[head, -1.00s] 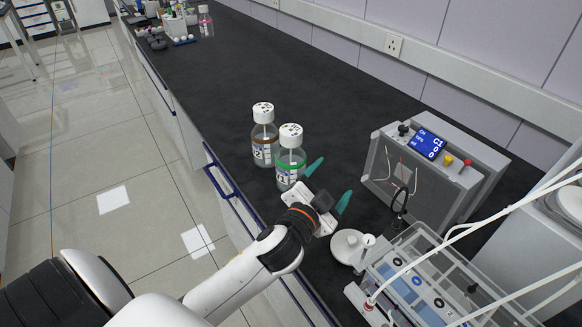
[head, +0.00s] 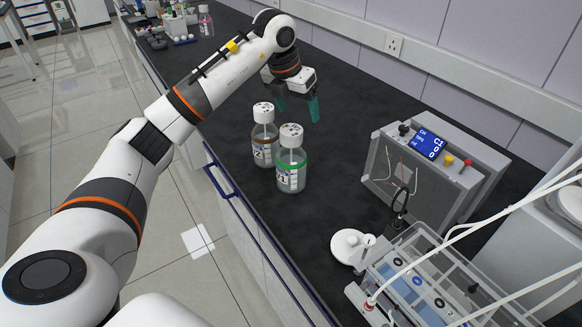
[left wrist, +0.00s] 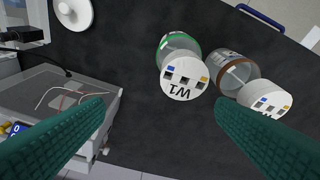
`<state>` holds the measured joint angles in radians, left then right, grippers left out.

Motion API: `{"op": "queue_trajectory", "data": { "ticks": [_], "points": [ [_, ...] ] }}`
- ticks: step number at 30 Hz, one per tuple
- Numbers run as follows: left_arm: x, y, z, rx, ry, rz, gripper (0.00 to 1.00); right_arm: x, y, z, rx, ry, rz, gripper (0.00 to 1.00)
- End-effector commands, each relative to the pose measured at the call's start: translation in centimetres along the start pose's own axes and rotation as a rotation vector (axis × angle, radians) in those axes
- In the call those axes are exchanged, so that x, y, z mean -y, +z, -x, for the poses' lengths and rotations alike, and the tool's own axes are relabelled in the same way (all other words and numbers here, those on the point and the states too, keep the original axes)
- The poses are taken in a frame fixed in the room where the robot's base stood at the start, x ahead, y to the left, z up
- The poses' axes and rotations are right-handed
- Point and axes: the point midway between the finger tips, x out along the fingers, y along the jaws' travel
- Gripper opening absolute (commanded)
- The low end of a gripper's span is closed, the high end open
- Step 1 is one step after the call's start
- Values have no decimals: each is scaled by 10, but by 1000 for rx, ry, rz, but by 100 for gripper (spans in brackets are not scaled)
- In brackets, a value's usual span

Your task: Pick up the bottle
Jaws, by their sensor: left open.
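Two clear bottles with white caps stand upright side by side on the black bench. One bottle (head: 291,172) has a green ring and the other (head: 262,150) a brown ring. My left gripper (head: 298,111) is open and empty, pointing down above the bench, just beyond the bottles and apart from them. In the left wrist view, the green-ringed bottle (left wrist: 179,48) with cap marked W1 and the brown-ringed bottle (left wrist: 232,72) show beyond my spread teal fingers (left wrist: 160,103). The right finger partly overlaps the brown-ringed bottle's cap. My right gripper is not in view.
A grey control box (head: 425,170) with a blue display stands right of the bottles. A white round dish (head: 345,247) and a clear tank (head: 430,275) with tubes are at the near right. The bench (head: 345,95) is clear behind the gripper.

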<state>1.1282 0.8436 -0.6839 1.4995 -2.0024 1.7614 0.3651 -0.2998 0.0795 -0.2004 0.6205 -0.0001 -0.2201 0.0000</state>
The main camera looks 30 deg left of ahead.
Motion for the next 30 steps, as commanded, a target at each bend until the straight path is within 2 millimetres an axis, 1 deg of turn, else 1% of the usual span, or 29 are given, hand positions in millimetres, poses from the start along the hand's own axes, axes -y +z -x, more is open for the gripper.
{"op": "queue_trajectory", "data": {
  "ticks": [1,4,12,15,20,25,27,30],
  "points": [
    [11,1,6,14,-37,19,79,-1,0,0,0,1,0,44],
    [22,4,4,36,-73,37,79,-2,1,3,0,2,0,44],
    [25,6,-40,39,-73,36,79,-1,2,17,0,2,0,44],
    [26,7,-51,37,-73,36,79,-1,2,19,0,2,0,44],
    [27,9,-61,37,-73,36,79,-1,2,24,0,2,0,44],
    [30,16,-84,40,-71,34,79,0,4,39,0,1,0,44],
    [31,16,-95,38,-70,35,79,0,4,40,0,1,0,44],
    [32,16,-105,35,-71,34,79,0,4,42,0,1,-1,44]
  ]
}}
